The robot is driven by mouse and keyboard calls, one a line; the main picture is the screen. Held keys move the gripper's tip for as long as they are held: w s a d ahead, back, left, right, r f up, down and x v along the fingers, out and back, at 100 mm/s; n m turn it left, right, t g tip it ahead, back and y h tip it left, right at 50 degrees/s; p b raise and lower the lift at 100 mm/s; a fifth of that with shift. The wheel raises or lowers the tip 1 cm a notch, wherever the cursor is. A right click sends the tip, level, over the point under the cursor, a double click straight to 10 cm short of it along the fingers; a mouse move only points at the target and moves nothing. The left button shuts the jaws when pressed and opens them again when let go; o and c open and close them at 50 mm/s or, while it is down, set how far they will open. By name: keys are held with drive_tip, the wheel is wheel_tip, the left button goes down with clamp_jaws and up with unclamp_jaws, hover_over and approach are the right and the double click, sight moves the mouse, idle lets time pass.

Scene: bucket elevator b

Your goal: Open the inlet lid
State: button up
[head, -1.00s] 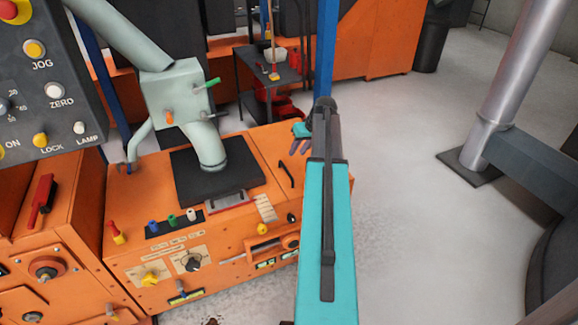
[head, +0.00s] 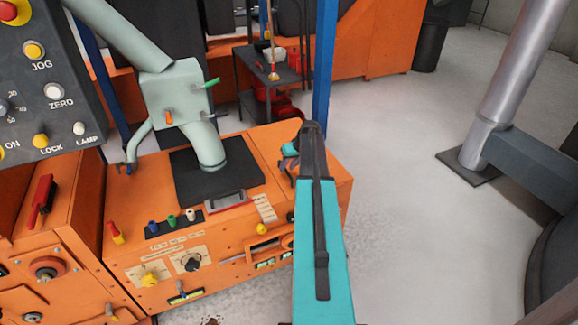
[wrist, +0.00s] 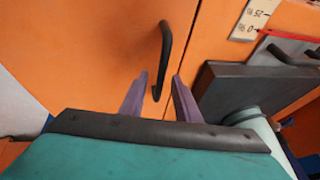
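The inlet lid appears to be the flat orange panel at the right end of the orange machine's top (head: 262,143). It lies flat and looks shut. In the wrist view the orange panel (wrist: 105,55) carries a curved black handle (wrist: 166,50). My gripper (wrist: 160,77) is open, with its two purple fingers apart on either side of the handle's near end in the picture. I cannot tell whether they touch it. In the head view my gripper (head: 288,163) is over the panel, and the arm and hand hide most of the handle.
A grey-green duct (head: 180,95) rises from a dark plate (head: 190,175) left of the panel. A blue post (head: 324,70) stands just behind my arm. A control box (head: 45,90) is at the left. Open floor (head: 410,180) lies to the right.

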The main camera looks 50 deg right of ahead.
drive_tip(key=shift+f, duration=0.1)
clamp_jaws()
